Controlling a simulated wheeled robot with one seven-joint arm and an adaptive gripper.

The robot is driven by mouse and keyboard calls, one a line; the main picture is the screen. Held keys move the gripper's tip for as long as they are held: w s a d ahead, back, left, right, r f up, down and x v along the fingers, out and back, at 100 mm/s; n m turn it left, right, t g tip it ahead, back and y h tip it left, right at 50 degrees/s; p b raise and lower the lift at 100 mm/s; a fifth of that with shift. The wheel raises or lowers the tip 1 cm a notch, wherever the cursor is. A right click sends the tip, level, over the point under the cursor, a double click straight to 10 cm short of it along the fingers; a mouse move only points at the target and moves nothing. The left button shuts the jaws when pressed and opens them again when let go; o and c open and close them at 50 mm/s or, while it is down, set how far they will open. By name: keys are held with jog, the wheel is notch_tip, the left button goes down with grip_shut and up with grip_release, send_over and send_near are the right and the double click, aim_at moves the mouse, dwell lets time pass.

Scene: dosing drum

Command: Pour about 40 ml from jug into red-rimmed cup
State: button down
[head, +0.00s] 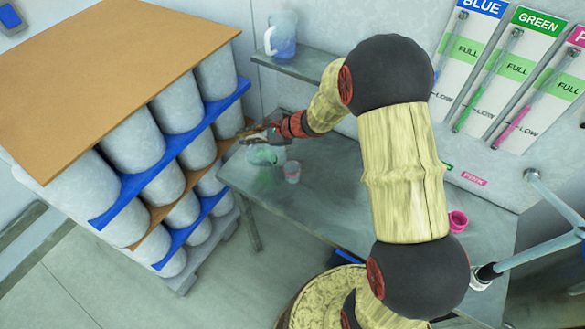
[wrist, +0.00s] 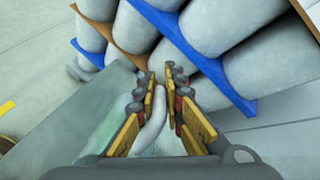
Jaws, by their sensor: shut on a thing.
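My gripper (head: 260,136) is at the left end of the grey table, shut on the handle of a clear jug (head: 265,156) with green liquid. In the wrist view the fingers (wrist: 158,95) close around the pale handle (wrist: 150,128), and the jug's clear, greenish body (wrist: 108,132) shows to the left. A small clear cup with a reddish rim (head: 292,172) stands on the table just right of the jug, apart from it. I cannot tell the jug's exact tilt, or whether it touches the table. The level in the cup is too small to read.
Stacked grey drums with blue separators (head: 165,150) and a brown top board (head: 110,75) stand close on the left. Another jug with blue liquid (head: 283,38) is on a wall shelf. A pink cup (head: 458,221) stands at the table's right. Level gauges (head: 515,75) hang behind.

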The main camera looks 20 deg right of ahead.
aim_at(253, 136)
jog(key=shift+s+d+r+t+y+b, duration=0.3)
jog(key=shift+r+t+y+b, duration=0.1)
jog(key=shift+r+b, duration=0.25)
jog(key=shift+s+d+r, duration=0.15)
jog(key=shift+s+d, duration=0.1)
jog(key=shift+d, duration=0.1)
dwell(0.7)
jog(key=shift+s+d+r+t+y+b, duration=0.3)
jog(key=shift+r+t+y+b, duration=0.15)
jog(key=shift+b, duration=0.3)
dwell(1.2)
jog(key=shift+w+a+g+h+p, duration=0.25)
jog(key=shift+a+p, duration=0.1)
jog(key=shift+p, duration=0.4)
jog(key=f+p, duration=0.1)
jog(key=w+a+f+g+h+p, duration=0.1)
jog(key=p, duration=0.1)
jog(key=f+g+h+p, duration=0.1)
jog(key=p, duration=0.1)
jog(key=shift+w+a+f, duration=0.1)
jog(key=shift+w+a, duration=0.2)
jog(key=p, duration=0.2)
jog(key=f+g+h+p, duration=0.1)
jog(key=p, duration=0.1)
jog(key=f+h+p, duration=0.1)
jog(key=p, duration=0.1)
jog(key=shift+w+a+f+g, duration=0.15)
jog(key=shift+w+a+g, duration=0.2)
jog(key=shift+w+g, duration=0.05)
